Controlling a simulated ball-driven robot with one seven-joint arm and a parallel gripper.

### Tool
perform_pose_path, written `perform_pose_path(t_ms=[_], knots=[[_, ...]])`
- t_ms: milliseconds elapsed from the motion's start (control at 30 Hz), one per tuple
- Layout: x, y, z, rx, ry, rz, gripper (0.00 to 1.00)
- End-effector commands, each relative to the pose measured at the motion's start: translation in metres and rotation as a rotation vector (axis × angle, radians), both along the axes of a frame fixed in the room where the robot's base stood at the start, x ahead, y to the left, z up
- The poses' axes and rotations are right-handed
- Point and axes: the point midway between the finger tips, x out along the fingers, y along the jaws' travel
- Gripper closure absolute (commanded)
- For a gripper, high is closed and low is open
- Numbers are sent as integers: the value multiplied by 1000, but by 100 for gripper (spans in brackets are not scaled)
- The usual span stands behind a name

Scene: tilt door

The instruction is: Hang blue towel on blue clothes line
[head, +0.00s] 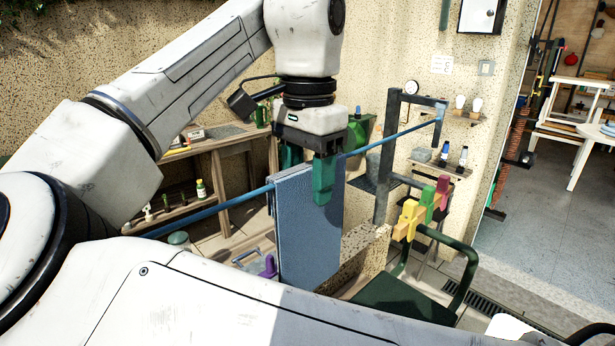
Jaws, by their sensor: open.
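The blue towel (309,235) hangs draped over the blue clothes line (392,138), with its folded top edge at the line and its cloth hanging straight down. My gripper (308,177) points down at the top of the towel. Its teal fingers are open, one on the near side of the towel and one at its upper left. I cannot tell whether they touch the cloth.
Yellow, green and pink clothespins (424,209) stand on a wooden strip above a dark green chair (400,297). A wooden shelf (235,165) with bottles stands behind. Open floor (545,220) lies through the doorway at right.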

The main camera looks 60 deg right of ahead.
Motion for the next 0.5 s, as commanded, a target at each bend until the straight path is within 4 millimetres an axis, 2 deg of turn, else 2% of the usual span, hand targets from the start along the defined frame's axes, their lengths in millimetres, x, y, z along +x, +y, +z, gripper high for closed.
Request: perform_pose_path(t_ms=[167,500], knots=[[1,0,16,1,-3,1,49],[0,0,78,1,-4,3,49]])
